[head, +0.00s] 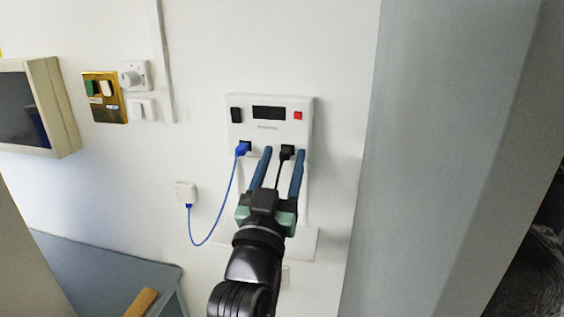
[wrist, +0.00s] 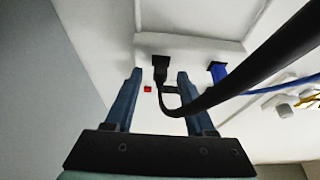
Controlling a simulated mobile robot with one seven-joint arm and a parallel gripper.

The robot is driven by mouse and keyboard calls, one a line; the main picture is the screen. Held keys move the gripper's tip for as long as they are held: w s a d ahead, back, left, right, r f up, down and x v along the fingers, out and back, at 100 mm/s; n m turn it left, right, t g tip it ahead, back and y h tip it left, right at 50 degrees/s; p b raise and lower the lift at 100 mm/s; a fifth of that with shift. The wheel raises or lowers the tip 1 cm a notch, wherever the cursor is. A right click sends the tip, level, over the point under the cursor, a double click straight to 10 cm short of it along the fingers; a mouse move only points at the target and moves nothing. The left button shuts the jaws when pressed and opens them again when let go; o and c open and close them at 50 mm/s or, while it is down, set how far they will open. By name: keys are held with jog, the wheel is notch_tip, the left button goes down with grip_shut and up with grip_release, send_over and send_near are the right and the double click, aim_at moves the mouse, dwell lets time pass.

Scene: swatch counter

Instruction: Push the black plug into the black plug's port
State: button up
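The black plug (head: 287,152) sits at the right-hand port of the white wall panel (head: 269,183). It also shows in the wrist view (wrist: 160,73). I cannot tell how deep it is in the port, which it mostly hides. A black cord (wrist: 215,97) runs from the plug back towards the camera. My gripper (head: 284,153) is open, with one blue finger on each side of the plug. In the wrist view (wrist: 159,76), gaps show between the plug and both fingers.
A blue plug (head: 242,148) is at the left port, with its blue cord (head: 219,230) looping to a white wall box (head: 187,192). The panel carries a dark display (head: 269,113), a red button (head: 297,115) and a black switch (head: 236,115). A grey upright surface (head: 440,150) stands at right.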

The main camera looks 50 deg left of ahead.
jog(key=b+v, duration=0.5)
jog(key=v, duration=0.8)
dwell(0.5)
